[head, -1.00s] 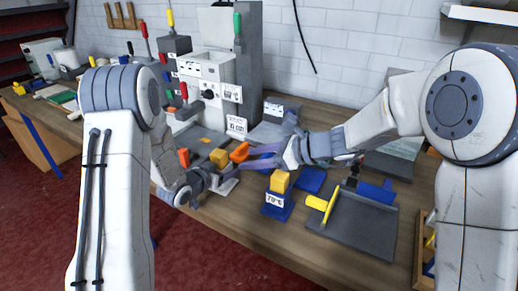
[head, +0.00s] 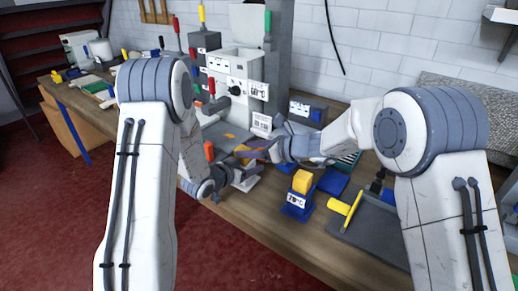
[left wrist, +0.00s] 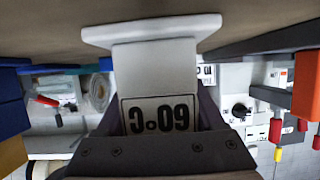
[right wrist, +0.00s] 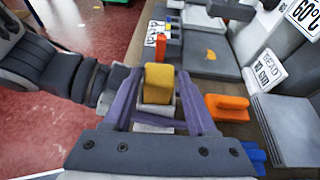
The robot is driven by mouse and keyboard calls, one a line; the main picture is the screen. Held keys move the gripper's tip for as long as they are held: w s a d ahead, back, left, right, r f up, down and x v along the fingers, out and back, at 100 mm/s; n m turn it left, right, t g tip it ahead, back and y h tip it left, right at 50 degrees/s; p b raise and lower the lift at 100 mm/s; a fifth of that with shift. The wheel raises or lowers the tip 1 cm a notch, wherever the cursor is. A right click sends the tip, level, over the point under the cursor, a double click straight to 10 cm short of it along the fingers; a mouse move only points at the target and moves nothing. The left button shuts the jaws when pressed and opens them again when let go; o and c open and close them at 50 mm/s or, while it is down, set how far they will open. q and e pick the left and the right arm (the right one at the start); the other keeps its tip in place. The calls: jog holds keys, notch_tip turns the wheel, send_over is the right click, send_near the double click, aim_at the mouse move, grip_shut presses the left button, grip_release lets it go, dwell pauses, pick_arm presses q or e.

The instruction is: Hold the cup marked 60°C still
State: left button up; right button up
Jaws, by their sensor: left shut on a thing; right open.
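The cup marked 60°C (left wrist: 158,100) is white with a wide base. Its label is upside down in the left wrist view. My left gripper (left wrist: 160,128) is shut around its body, low at the table's front edge in the head view (head: 217,186). A yellow block (right wrist: 158,83) sits above the white cup in the right wrist view, so the cup's top is hidden. My right gripper (right wrist: 160,100) is open, its purple fingers on either side of the yellow block with gaps showing. In the head view the right gripper (head: 262,150) partly hides the block.
A blue 70°C cup (head: 296,203) with a yellow block stands to the right. An orange handle (right wrist: 228,107) lies near my right fingers. A grey machine (head: 235,75) stands behind.

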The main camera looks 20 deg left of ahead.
jog(key=shift+w+a+f, duration=0.1)
jog(key=shift+a, duration=0.1)
grip_shut()
jog(key=shift+c, duration=2.2)
grip_release()
grip_shut()
jog(key=shift+r, duration=0.2)
notch_tip(320, 180, up, 8)
jog(key=shift+r, duration=0.15)
